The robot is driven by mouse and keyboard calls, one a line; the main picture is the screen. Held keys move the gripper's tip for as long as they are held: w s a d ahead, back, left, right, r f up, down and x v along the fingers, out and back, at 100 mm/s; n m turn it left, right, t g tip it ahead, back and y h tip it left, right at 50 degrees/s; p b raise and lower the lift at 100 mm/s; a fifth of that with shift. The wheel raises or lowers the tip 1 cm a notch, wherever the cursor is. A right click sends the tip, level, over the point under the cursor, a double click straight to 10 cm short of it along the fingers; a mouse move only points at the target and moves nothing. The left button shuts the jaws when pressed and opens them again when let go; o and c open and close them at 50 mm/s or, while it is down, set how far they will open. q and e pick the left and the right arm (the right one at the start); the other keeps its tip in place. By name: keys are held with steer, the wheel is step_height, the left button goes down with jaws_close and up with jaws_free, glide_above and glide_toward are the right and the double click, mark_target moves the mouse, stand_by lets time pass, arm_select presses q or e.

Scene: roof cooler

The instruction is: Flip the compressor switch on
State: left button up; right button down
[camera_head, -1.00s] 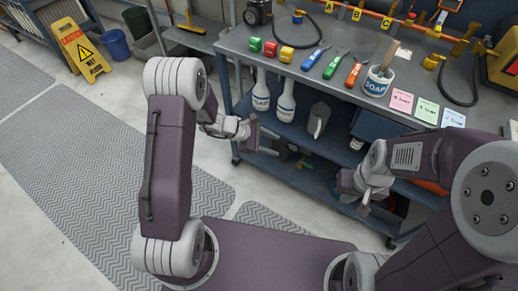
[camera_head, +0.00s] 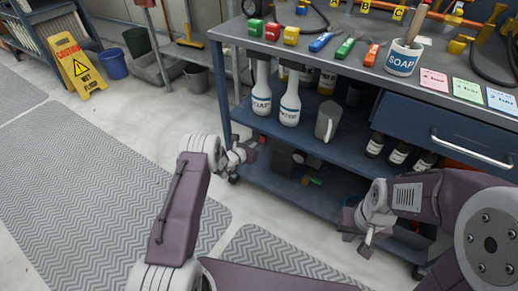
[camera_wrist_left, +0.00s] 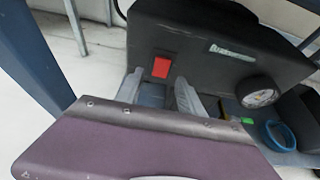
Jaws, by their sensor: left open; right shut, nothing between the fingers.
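The compressor is a dark box (camera_wrist_left: 205,45) that fills the upper part of the left wrist view. Its red switch (camera_wrist_left: 162,67) is on the face toward me, and a round white gauge (camera_wrist_left: 259,93) is to the right. In the head view the compressor (camera_head: 285,163) sits in shadow on the bench's bottom shelf. My left gripper (camera_head: 250,150) is at that shelf's left end; in the left wrist view its open fingers (camera_wrist_left: 160,92) point toward the switch, with nothing between them. I cannot tell whether they touch it.
The blue workbench (camera_head: 300,50) holds several coloured blocks, handled tools, a SOAP cup (camera_head: 402,58) and coloured cards. White bottles (camera_head: 290,103) and a grey jug (camera_head: 327,121) stand on the middle shelf. A bench leg (camera_wrist_left: 35,60) is close on the left. A yellow wet-floor sign (camera_head: 80,65) stands at left.

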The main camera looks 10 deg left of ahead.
mark_target(262, 139)
arm_select(q)
steer(key=b+x, duration=0.1)
steer(key=x, duration=0.1)
steer(key=shift+w+d+f, duration=0.15)
steer(key=shift+w+f, duration=0.05)
steer(key=shift+w, duration=0.1)
steer(key=shift+r, duration=0.1)
arm_select(e)
step_height(262, 139, down, 2)
